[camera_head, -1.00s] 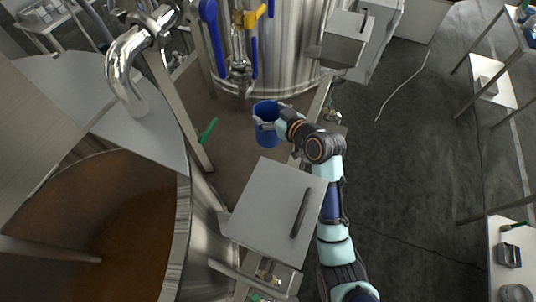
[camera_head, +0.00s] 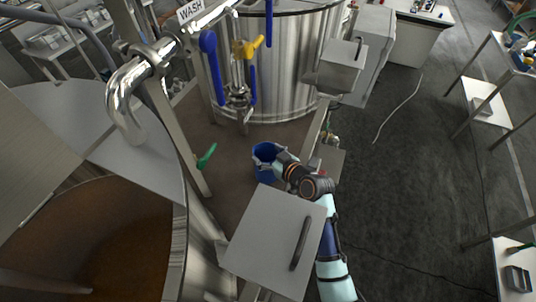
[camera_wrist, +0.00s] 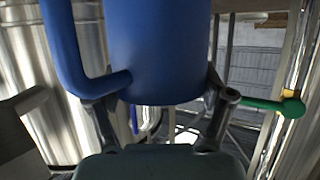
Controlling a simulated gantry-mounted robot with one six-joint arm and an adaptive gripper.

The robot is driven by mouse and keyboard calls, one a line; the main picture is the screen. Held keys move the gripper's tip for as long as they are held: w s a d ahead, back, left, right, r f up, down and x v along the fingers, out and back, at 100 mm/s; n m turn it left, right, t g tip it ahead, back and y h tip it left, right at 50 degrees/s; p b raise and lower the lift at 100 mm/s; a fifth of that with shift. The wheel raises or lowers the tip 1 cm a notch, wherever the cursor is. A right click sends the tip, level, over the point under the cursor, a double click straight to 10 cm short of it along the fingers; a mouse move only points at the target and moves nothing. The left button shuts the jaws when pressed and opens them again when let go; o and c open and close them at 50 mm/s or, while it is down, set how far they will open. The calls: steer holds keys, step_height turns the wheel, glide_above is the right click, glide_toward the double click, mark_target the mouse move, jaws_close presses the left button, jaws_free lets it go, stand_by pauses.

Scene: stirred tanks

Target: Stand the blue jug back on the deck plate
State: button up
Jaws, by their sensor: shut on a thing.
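The blue jug (camera_head: 262,174) is upright over the brown deck plate (camera_head: 225,138), between the tanks, in the head view. My gripper (camera_head: 270,161) is shut on its body from the right. The wrist view shows the jug (camera_wrist: 157,45) large and close, between the fingers of my gripper (camera_wrist: 160,117). Its handle (camera_wrist: 62,45) is on the left in that view. The jug's underside is partly hidden, and I cannot tell whether it touches the plate.
A grey box with a bar handle (camera_head: 270,235) stands close in front of the jug. A steel tank (camera_head: 290,70) with blue and yellow valve handles is behind. A post with a green handle (camera_head: 207,156) is at left. Bare plate lies left of the jug.

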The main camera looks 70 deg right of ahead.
steer(key=shift+f, duration=0.2)
steer(key=o, duration=1.7)
steer(key=shift+s+a+r, duration=0.1)
steer(key=shift+s+r, duration=0.15)
steer(key=shift+r, duration=0.1)
steer(key=v, duration=1.1)
steer(key=shift+s+a, duration=0.15)
steer(key=shift+s, duration=0.1)
steer(key=shift+r, duration=0.1)
